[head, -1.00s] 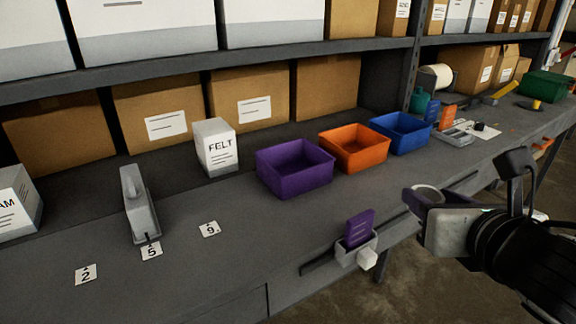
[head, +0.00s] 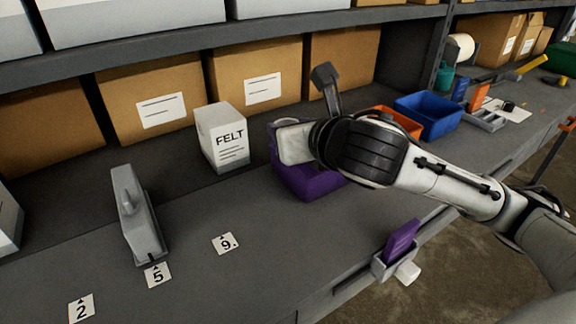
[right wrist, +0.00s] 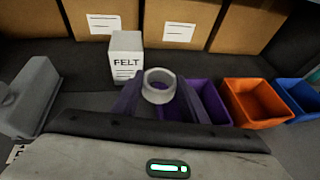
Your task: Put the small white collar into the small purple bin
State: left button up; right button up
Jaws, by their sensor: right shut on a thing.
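The small white collar (right wrist: 159,86) is a pale ring held between the fingers of my right gripper (right wrist: 160,100) in the right wrist view. In the head view my right gripper (head: 284,128) is at the purple bin (head: 305,183), over its left part, and the collar is hidden there. The purple bin also shows in the right wrist view (right wrist: 207,98), just right of and behind the collar. Whether the collar is directly above the bin's opening is hard to tell. My left gripper is not in view.
A white FELT box (head: 222,139) stands just left of the purple bin. An orange bin (right wrist: 256,101) and a blue bin (head: 428,115) stand to the right.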

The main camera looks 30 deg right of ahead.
jog(key=w+d+m+h, duration=0.2)
jog(key=w+d, duration=0.2)
jog(key=d, duration=0.5)
jog(key=shift+h, duration=0.3)
jog(key=shift+d+f+p, duration=0.2)
jog(key=shift+f+p, duration=0.1)
jog(key=shift+f, duration=4.85)
jog(key=shift+f, duration=0.1)
jog(key=shift+f+g, duration=0.3)
jog(key=shift+f, duration=0.2)
jog(key=o, duration=1)
